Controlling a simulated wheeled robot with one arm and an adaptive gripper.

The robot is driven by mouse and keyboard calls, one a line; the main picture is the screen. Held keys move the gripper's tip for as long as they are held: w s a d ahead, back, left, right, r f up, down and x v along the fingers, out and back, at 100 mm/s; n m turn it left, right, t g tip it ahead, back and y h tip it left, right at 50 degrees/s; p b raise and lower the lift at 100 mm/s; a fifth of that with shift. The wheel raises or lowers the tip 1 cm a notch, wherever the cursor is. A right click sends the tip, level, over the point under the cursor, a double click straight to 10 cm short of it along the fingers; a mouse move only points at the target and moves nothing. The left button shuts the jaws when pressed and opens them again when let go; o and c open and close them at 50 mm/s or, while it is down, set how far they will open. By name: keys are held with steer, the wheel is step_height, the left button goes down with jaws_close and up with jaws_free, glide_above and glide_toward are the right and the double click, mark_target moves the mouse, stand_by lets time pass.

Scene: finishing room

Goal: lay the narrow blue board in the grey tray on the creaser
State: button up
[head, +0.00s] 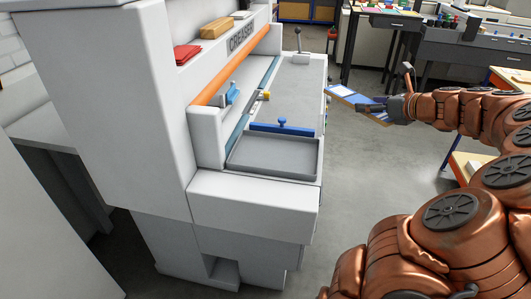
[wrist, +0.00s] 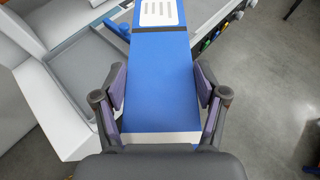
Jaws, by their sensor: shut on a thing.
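The narrow blue board (wrist: 162,85) is held in my gripper (wrist: 160,92), with one finger along each long side in the wrist view. It has a dark band and a white label at its far end and a white strip at its near end. In the head view the board (head: 343,92) is partly hidden by my gripper (head: 372,107), out in the air to the right of the creaser (head: 255,205). The grey tray (head: 270,168) lies at the near end of the creaser's top and looks empty. It shows at the upper left in the wrist view (wrist: 85,62).
A blue bar with a knob (head: 282,127) stands along the tray's far edge. A lever (head: 298,45) rises at the creaser's far end. A red stack (head: 187,53) and a tan block (head: 216,28) sit on the upper shelf. Workbenches stand behind. Open floor (head: 390,180) lies right of the creaser.

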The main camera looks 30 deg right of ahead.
steer(key=w+a+f+n+g+y+b, duration=0.1)
steer(key=a+f+n+y+b, duration=0.4)
steer(key=f+b, duration=0.15)
steer(key=n+g+y+b, duration=0.3)
steer(key=n+y+b, duration=0.1)
steer(key=y+b, duration=0.1)
glide_above(286, 157)
step_height(286, 157, down, 7)
steer(key=shift+r, duration=0.1)
steer(key=shift+f, duration=1.7)
steer(key=shift+f, duration=0.65)
steer(key=o, duration=1.3)
steer(key=shift+s+f, duration=0.1)
steer(key=shift+f, duration=0.05)
steer(key=shift+c, duration=0.2)
steer(key=shift+g, duration=0.3)
